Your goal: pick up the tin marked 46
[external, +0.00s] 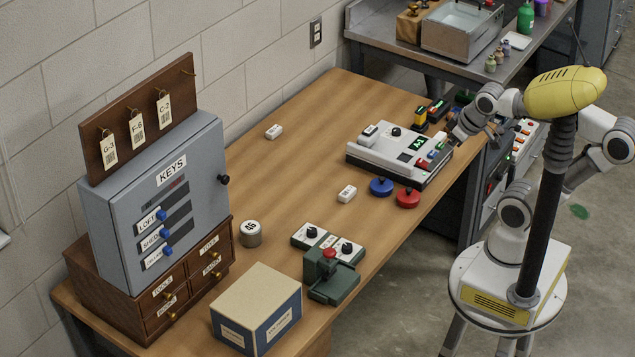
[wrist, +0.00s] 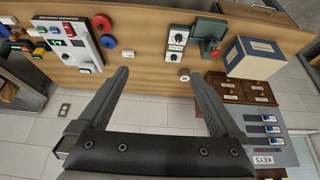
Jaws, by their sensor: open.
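The tin marked 46 (external: 250,234) is a small round grey tin with a white lid. It stands upright on the wooden desk, right of the drawer unit and key cabinet. In the wrist view the tin (wrist: 184,75) looks small and far off, close to the right fingertip in the picture. My gripper (external: 455,133) is at the far right of the desk, by the white console, well away from the tin. In the wrist view my gripper (wrist: 159,76) has its two dark fingers spread wide, with nothing between them.
A grey key cabinet (external: 155,200) stands on wooden drawers (external: 190,285). Nearby are a box (external: 256,310), a green device with a red knob (external: 332,278) and a two-knob panel (external: 326,243). The white console (external: 395,155) and blue and red buttons (external: 408,198) lie farther right. Mid-desk is mostly clear.

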